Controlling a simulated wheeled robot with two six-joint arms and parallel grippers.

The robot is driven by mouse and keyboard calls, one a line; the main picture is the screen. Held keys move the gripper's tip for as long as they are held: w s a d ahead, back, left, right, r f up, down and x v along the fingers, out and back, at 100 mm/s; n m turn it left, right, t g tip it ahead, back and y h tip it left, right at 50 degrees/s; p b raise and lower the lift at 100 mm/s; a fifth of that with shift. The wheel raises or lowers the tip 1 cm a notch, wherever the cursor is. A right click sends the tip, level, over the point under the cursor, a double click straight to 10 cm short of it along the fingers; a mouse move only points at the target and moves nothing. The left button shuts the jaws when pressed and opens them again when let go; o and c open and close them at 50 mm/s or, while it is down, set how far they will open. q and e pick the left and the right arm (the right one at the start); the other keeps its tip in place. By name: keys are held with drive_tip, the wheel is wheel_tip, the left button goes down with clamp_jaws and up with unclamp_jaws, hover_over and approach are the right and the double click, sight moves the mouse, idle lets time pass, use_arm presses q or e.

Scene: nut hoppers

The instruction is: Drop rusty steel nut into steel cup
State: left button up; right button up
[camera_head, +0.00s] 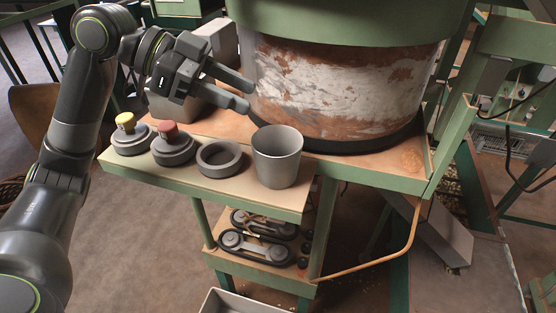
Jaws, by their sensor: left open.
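The steel cup (277,157) is a grey, open-topped cup, wider at the rim, standing upright near the front edge of the shelf. My left gripper (245,95) is open, above and slightly left of the cup, apart from it. Nothing shows between its fingers. I cannot make out a rusty steel nut anywhere in view. The bottom of the cup's inside is hidden. My right gripper is not in view.
A grey ring (220,158) lies left of the cup, then a red-knobbed round piece (172,147) and a yellow-knobbed one (131,136). A large rusty drum (335,90) stands close behind the cup. The shelf front (210,187) ends just before these things.

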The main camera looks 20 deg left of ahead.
use_arm(q)
drive_tip(key=b+v, duration=0.5)
drive_tip(key=v, duration=0.9)
drive_tip(key=shift+a, duration=0.3)
